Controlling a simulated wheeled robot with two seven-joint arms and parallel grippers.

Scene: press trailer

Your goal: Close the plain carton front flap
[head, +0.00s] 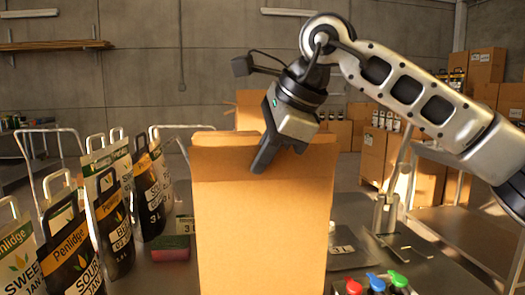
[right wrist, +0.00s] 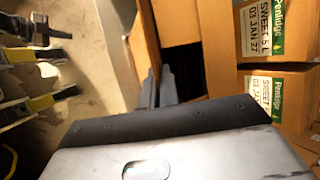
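The plain carton (head: 262,240) stands upright in the middle of the head view, tall and brown, with a crease across its face below the top edge. The band above the crease, which looks like the front flap (head: 225,165), stands roughly upright. My right gripper (head: 262,166) reaches down from the upper right, its dark fingers in front of this band near its middle. I cannot tell whether they touch it. In the right wrist view the fingers (right wrist: 157,88) are close together with nothing visible between them, beside brown cardboard (right wrist: 175,22) and a dark gap. My left gripper is out of view.
Several black and white Penlidge bags (head: 112,225) stand on the left of the table, near a dark red block (head: 171,249). Red, green and blue-topped items (head: 375,284) sit at the front right. A metal stand (head: 388,215) is on the right. Labelled cartons (right wrist: 278,100) show in the wrist view.

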